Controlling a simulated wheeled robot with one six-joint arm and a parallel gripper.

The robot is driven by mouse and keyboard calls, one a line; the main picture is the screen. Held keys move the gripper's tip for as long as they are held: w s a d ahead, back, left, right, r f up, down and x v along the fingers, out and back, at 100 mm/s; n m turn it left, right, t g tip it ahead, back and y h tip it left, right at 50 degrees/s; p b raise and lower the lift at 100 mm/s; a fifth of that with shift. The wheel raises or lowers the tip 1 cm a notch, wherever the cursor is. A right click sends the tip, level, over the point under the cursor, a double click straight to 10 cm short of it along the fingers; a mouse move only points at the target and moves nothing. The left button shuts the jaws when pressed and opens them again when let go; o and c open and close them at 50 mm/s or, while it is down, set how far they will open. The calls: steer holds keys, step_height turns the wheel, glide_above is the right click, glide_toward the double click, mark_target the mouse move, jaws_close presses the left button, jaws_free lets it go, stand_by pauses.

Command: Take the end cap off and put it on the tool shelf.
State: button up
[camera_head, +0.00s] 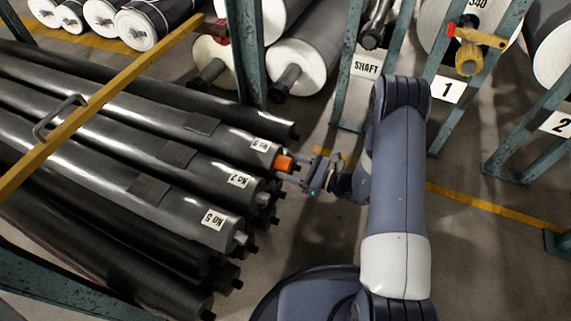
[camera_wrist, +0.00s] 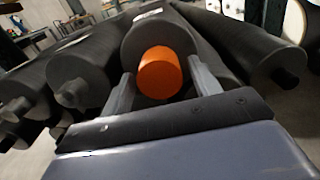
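The orange end cap (camera_head: 284,163) sits on the end of a dark grey roll (camera_head: 232,146) in the upper part of the stack. It also shows in the wrist view (camera_wrist: 160,75), round and facing me, in front of the roll's broad dark end (camera_wrist: 158,35). My gripper (camera_head: 294,168) is at the cap, with one finger on each side of it. In the wrist view a gap shows between each finger and the cap, so the gripper looks open around it. I cannot identify the tool shelf for certain in either view.
Several dark rolls (camera_head: 170,194) with labels and bare stub ends lie beside and below. A yellow bar (camera_head: 110,92) crosses over the stack. Teal rack posts (camera_head: 246,60) and white-ended rolls (camera_head: 297,66) stand behind. A table-like frame (camera_wrist: 35,42) shows far left. Floor right of the arm is open.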

steer(key=c, duration=0.6)
steer(key=shift+v, duration=2.9)
steer(key=shift+c, duration=0.2)
